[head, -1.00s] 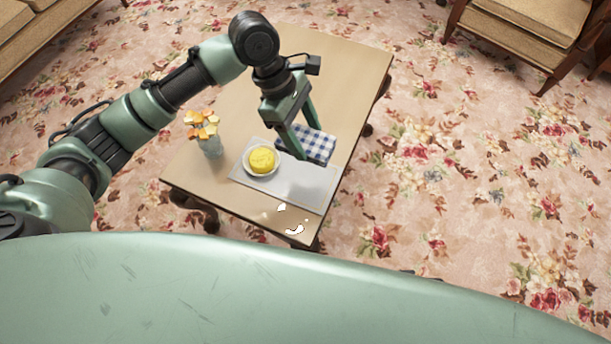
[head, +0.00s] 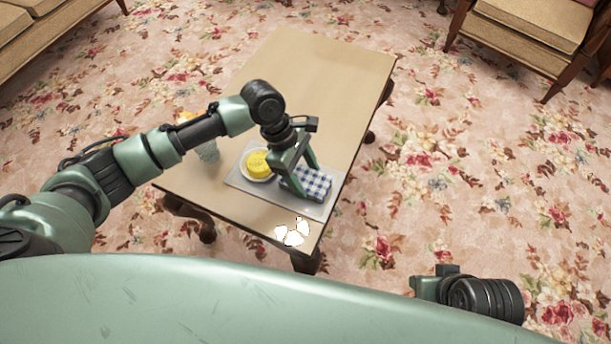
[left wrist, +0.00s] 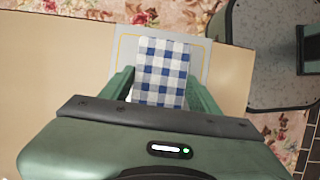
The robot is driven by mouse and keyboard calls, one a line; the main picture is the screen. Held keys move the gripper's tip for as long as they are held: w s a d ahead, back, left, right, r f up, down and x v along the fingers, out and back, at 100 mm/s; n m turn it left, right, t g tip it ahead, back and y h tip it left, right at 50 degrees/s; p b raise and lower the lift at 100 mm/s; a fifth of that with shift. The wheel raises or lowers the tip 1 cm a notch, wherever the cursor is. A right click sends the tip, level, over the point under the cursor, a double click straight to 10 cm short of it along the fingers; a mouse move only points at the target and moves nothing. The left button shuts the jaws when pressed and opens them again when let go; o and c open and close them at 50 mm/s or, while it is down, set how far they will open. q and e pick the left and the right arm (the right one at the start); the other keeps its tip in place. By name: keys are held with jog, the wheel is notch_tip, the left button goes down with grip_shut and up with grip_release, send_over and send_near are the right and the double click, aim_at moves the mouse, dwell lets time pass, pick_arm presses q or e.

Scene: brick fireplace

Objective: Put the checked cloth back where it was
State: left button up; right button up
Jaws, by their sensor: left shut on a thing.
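The blue-and-white checked cloth (head: 313,184) is a folded block between the fingers of my left gripper (head: 307,183). In the left wrist view the cloth (left wrist: 162,65) lies between both fingers, with the grey mat behind it. In the head view it is over the right part of the grey mat (head: 290,205) on the table. I cannot tell whether it touches the mat. My right wrist shows at the lower right, by my body; its fingers are hidden.
A plate with a yellow item (head: 257,163) is on the mat, left of the cloth. A glass vase (head: 208,152) with orange flowers stands further left, partly behind my arm. Bright white patches (head: 292,234) show at the table's front corner. The table's far part (head: 320,65) is clear.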

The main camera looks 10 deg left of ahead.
jog(key=shift+f, duration=0.1)
dwell(0.3)
pick_arm(q)
jog(key=shift+f, duration=0.1)
jog(key=o, duration=1.3)
pick_arm(e)
jog(key=shift+f, duration=0.25)
pick_arm(q)
jog(key=shift+a+r, duration=0.15)
jog(key=shift+r, duration=0.4)
jog(key=shift+p+v, duration=1.8)
jog(key=shift+v, duration=3.75)
pick_arm(e)
notch_tip(320, 180, down, 12)
jog(key=shift+w+a+g, duration=0.2)
jog(key=shift+w+g, duration=0.2)
jog(key=shift+w, duration=0.05)
